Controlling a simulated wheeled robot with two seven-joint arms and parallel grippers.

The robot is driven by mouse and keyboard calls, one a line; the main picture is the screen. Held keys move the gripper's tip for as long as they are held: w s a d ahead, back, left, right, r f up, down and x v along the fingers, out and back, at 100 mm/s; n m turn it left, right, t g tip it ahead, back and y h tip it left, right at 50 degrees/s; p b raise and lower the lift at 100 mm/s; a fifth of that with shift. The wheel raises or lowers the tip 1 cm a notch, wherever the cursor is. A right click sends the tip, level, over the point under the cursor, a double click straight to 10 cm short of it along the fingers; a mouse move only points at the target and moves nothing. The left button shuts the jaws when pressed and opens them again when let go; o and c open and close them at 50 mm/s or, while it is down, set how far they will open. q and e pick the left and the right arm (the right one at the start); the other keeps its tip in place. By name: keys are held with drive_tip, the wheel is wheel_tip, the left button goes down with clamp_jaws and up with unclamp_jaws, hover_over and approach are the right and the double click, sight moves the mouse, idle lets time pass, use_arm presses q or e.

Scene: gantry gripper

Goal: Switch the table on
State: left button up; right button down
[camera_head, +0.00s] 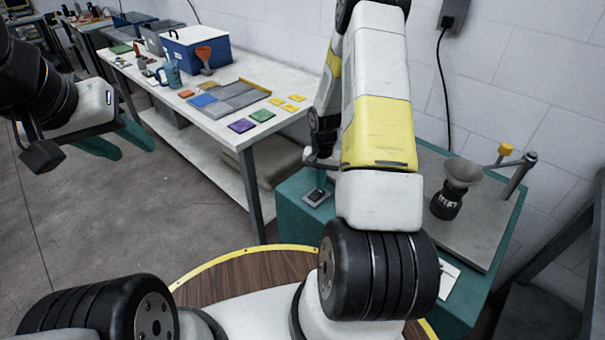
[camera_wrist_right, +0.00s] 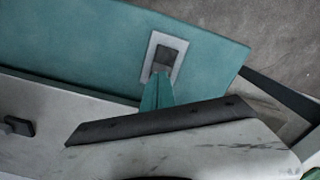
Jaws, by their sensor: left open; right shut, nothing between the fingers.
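The teal table (camera_head: 300,232) stands at the right, partly hidden behind my right arm. A switch (camera_wrist_right: 163,57) with a dark rocker in a light grey plate is set in its teal surface in the right wrist view. It also shows small in the head view (camera_head: 318,196). My right gripper (camera_wrist_right: 157,92) is shut and empty, its teal fingertips at the lower edge of the switch. I cannot tell whether they touch it or which way the rocker is set. My left gripper (camera_head: 137,153) is open and empty above the floor at the left.
A grey plate (camera_head: 480,235) on the teal table carries a dark cup-like part (camera_head: 450,200) and a post with a yellow knob (camera_head: 505,149). A white workbench (camera_head: 215,125) at the back left holds a blue box (camera_head: 197,50) and coloured tiles. Grey floor lies clear in front of it.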

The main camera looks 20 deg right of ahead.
drive_tip(key=shift+f, duration=0.45)
drive_tip(key=shift+r, duration=3.55)
wheel_tip(320, 180, up, 10)
drive_tip(key=t, duration=0.1)
hover_over(315, 195)
drive_tip(key=s+a+r+n+t, duration=0.1)
drive_tip(key=s+a+r, duration=0.15)
drive_tip(key=r, duration=0.35)
drive_tip(key=s+a+r+n+t, duration=0.1)
drive_tip(key=s+a+r+n, duration=0.15)
drive_tip(key=r, duration=0.45)
drive_tip(key=s+a+r+n+t+y, duration=0.1)
drive_tip(key=s+a+r, duration=0.1)
drive_tip(key=s+r, duration=0.3)
drive_tip(key=s+a+r+n+t+y, duration=0.1)
drive_tip(key=s+r, duration=0.4)
drive_tip(key=s, duration=0.6)
drive_tip(key=shift+a+r+n+t, duration=0.2)
drive_tip(key=shift+a+n+t, duration=0.35)
drive_tip(key=shift+a, duration=0.6)
